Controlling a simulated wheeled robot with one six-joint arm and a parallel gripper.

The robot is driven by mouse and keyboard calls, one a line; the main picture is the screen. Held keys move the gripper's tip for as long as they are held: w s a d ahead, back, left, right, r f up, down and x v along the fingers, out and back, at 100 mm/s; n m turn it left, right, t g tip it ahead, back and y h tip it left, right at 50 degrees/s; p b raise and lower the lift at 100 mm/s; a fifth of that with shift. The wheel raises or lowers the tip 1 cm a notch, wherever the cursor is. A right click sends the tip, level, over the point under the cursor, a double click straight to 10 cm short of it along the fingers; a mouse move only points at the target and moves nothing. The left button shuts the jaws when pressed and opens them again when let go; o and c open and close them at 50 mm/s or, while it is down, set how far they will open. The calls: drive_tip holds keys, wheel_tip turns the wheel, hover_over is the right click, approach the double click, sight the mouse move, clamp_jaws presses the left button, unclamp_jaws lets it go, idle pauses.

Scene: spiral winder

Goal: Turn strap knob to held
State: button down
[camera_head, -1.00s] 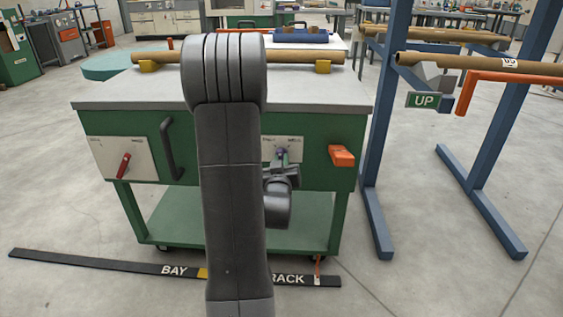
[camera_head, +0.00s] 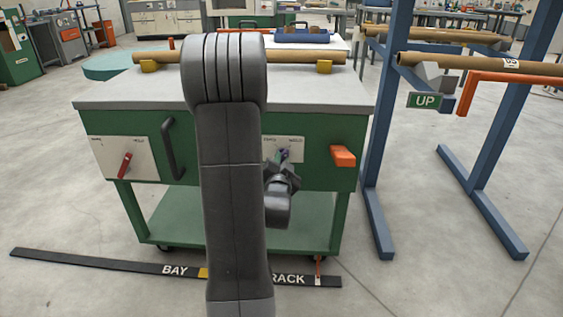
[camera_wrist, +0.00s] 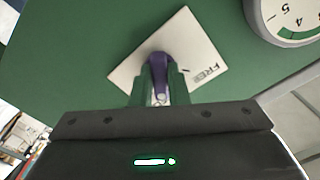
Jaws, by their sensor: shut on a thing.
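The strap knob is purple (camera_wrist: 159,72) and sits on a white label plate (camera_wrist: 190,40) on the green cart front. In the wrist view the plate looks turned, with the word FREE to the right of the knob. The HELD mark cannot be read. In the head view the plate (camera_head: 296,144) is right of my arm, which hides its left side. My gripper (camera_wrist: 159,88) is shut on the knob, one green finger on each side. In the head view my gripper (camera_head: 284,160) is tilted, its tip at the knob. The knob's exact pointing cannot be told.
The cart (camera_head: 322,120) carries a brown tube (camera_head: 160,57). An orange block (camera_head: 342,156) juts out right of the knob plate. A red knob (camera_head: 124,165) and a black handle (camera_head: 168,148) are at left. A blue rack (camera_head: 384,110) stands at right. A dial (camera_wrist: 288,18) shows above right.

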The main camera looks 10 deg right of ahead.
drive_tip(key=shift+m, duration=0.5)
drive_tip(key=c, duration=1.4)
unclamp_jaws()
drive_tip(key=shift+s, duration=0.1)
drive_tip(key=v, duration=1.3)
drive_tip(key=shift+s+p, duration=0.35)
drive_tip(key=shift+w, duration=0.15)
drive_tip(key=x, duration=1.3)
drive_tip(key=shift+w+b, duration=0.3)
drive_tip(key=shift+b, duration=0.05)
